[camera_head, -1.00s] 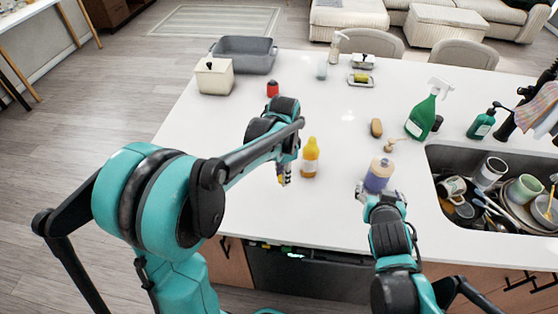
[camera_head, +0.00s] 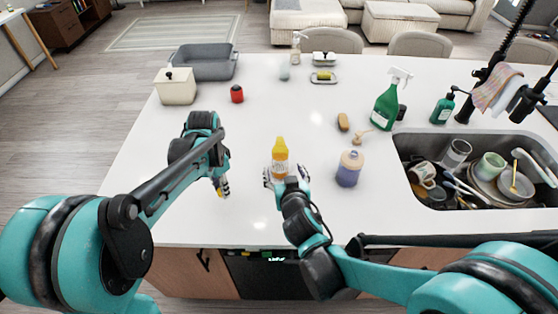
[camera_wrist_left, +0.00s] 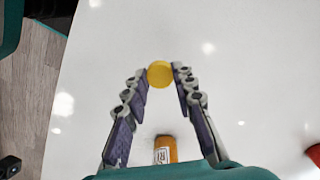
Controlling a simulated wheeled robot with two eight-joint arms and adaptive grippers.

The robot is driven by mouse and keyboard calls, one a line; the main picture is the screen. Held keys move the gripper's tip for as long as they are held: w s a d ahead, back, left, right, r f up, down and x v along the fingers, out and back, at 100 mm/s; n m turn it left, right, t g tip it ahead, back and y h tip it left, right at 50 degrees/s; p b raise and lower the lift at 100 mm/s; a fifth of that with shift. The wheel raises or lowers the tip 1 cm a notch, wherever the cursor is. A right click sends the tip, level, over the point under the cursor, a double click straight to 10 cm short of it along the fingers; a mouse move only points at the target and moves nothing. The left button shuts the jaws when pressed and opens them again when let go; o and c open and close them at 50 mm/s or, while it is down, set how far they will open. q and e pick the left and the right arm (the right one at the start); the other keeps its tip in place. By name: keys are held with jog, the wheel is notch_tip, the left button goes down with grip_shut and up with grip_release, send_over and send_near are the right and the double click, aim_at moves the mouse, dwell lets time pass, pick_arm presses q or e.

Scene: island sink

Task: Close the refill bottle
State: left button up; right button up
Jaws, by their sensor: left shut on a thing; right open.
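The refill bottle (camera_head: 280,160), orange with a yellow top and a pale label, stands upright on the white counter. My right gripper (camera_head: 284,178) is open, with its fingers on either side of the bottle's lower part. My left gripper (camera_head: 222,188) is to the left of the bottle, above the counter. In the left wrist view, the left gripper (camera_wrist_left: 161,76) is shut on a round yellow cap (camera_wrist_left: 159,74) at its fingertips. An orange labelled patch (camera_wrist_left: 165,150), apparently the bottle, shows behind the finger bases.
A green spray bottle (camera_head: 385,108) and the full sink (camera_head: 405,150) are further right.

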aim_at(281, 158)
pick_arm(q)
jog(key=shift+w+f+b, duration=0.1)
jog(key=shift+f+b, duration=0.65)
jog(key=shift+f, duration=0.2)
pick_arm(e)
jog(key=x, duration=0.6)
jog(key=shift+s+d, duration=0.1)
jog(key=shift+w, duration=0.2)
pick_arm(q)
jog(key=shift+f+b, duration=0.9)
pick_arm(e)
jog(key=x, duration=0.5)
jog(key=shift+w+d+f, duration=0.1)
jog(key=shift+w+d, duration=0.1)
jog(key=shift+s, duration=0.1)
pick_arm(q)
jog(key=shift+r, duration=0.1)
pick_arm(e)
jog(key=c, duration=1.4)
